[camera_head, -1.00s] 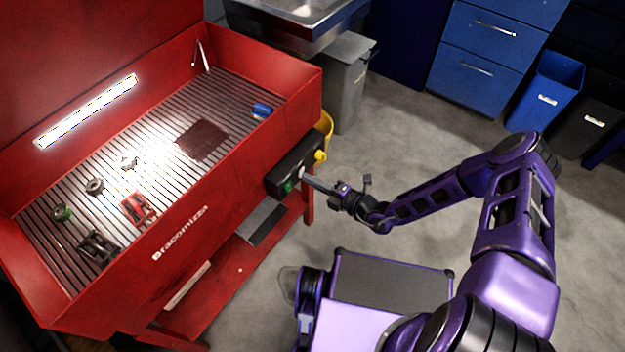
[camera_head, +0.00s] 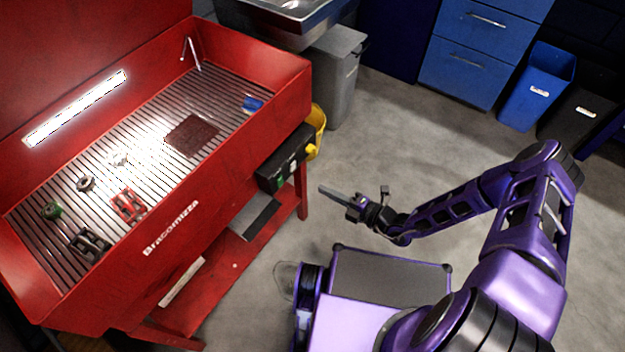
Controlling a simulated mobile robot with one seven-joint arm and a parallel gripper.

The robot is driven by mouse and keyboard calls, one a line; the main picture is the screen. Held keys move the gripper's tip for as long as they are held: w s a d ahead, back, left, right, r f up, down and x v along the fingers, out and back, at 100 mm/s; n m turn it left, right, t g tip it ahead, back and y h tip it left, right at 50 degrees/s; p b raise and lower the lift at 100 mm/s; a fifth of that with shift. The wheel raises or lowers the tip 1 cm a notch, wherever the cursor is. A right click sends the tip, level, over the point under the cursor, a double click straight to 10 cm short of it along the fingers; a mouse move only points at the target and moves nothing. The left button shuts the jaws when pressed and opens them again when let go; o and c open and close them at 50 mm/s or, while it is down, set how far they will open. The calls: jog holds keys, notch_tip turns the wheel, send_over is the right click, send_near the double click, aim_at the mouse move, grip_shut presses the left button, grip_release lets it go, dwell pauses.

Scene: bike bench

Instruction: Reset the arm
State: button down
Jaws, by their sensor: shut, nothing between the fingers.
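My gripper (camera_head: 327,190) is at the end of my purple arm, in the air over the grey floor (camera_head: 330,225). It points left toward the red wash bench. Its fingers are together with nothing between them. It stands apart from the black control box (camera_head: 286,158) on the bench's front, with a clear gap between. The box carries a green button and a yellow knob. My arm is bent and reaches in from the right.
The red bench (camera_head: 225,165) holds several small parts on its slatted grate, a brown pad (camera_head: 192,136) and a blue item (camera_head: 252,104). A yellow bucket (camera_head: 318,125), a grey bin (camera_head: 338,75), blue drawers (camera_head: 470,60) and a blue bin (camera_head: 537,88) stand behind.

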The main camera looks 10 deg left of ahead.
jog(key=shift+f+v, duration=0.2)
jog(key=shift+v, duration=0.7)
jog(key=shift+f+v, duration=0.2)
jog(key=shift+v, duration=0.7)
jog(key=shift+f+v, duration=0.25)
jog(key=shift+v, duration=0.65)
